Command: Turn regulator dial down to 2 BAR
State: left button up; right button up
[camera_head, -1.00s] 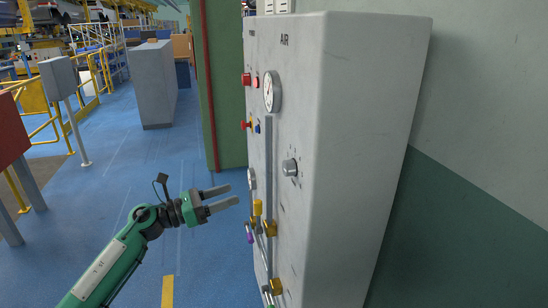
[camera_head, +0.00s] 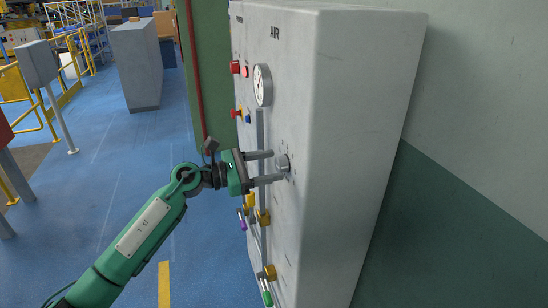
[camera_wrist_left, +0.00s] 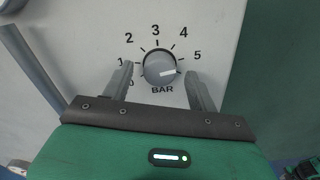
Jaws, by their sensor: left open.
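The regulator dial (camera_head: 283,161) is a round grey knob on the front of a pale grey cabinet. In the left wrist view the dial (camera_wrist_left: 158,66) sits in a printed scale, with numbers 0 to 5 readable and "BAR" below. Its white mark points right, a little below the 5, toward my right-hand finger. That finger may hide part of the scale. My left gripper (camera_head: 278,166) is open at the cabinet front. In the wrist view its fingers (camera_wrist_left: 159,70) stand on either side of the dial, with visible gaps. My right gripper is not in view.
The cabinet (camera_head: 365,90) also carries a round gauge (camera_head: 262,85) above the dial, a red button (camera_head: 235,67), and yellow valve fittings (camera_head: 263,217) with pipes below. Blue floor (camera_head: 110,200) lies open to the left. A green wall stands at the right.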

pick_arm(q)
jog(key=shift+x, duration=0.8)
jog(key=shift+d, duration=0.15)
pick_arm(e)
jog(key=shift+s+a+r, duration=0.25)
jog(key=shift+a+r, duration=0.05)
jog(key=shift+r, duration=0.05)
pick_arm(q)
jog(key=c, duration=1)
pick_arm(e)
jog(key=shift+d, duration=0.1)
pick_arm(q)
jog(key=shift+n, duration=0.3)
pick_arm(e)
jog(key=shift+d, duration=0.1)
